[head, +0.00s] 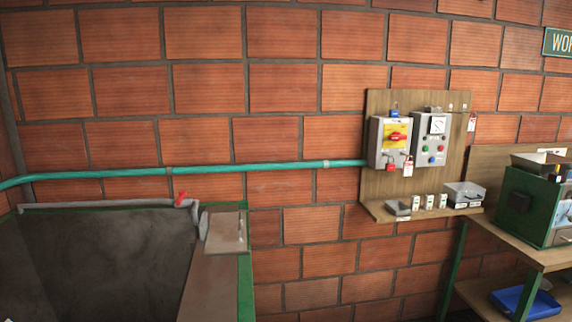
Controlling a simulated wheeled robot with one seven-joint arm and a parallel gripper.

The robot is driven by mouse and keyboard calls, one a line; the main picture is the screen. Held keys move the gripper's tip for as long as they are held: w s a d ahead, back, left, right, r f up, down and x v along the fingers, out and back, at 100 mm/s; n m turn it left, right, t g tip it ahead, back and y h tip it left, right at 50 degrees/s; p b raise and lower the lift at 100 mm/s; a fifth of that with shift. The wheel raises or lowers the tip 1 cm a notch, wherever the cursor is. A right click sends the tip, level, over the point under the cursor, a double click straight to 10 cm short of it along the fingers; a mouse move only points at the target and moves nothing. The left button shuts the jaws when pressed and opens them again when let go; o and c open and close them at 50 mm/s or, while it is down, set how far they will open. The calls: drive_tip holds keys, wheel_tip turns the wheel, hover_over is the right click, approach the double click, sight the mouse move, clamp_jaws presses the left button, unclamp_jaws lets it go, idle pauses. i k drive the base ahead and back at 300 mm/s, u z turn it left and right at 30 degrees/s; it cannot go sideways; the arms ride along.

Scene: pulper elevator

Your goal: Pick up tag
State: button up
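A small white tag with a red top (471,122) hangs at the right edge of the wooden wall board (376,104). A second, similar tag (407,169) hangs at the lower right of the grey switch box (376,141), which has a red handle on a yellow plate. A red padlock (390,167) hangs just left of this second tag. The writing on both tags is too small to read. My gripper is not visible in the head view, so nothing shows about what it holds.
A grey box with a gauge and buttons (430,144) sits beside the switch box. A wooden shelf (378,212) below holds small items and a grey box. A green machine (525,205) stands on a bench at right. A deep metal tank (105,255) fills the lower left.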

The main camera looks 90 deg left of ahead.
sight(408, 167)
drive_tip(key=u, duration=2)
drive_tip(key=k, duration=0.5)
drive_tip(key=z, duration=0.8)
drive_tip(key=i, duration=1.8)
drive_tip(key=u, duration=0.5)
drive_tip(key=i, duration=1.05)
drive_tip(key=u, duration=1.4)
drive_tip(key=i, duration=0.9)
drive_tip(key=u, duration=0.9)
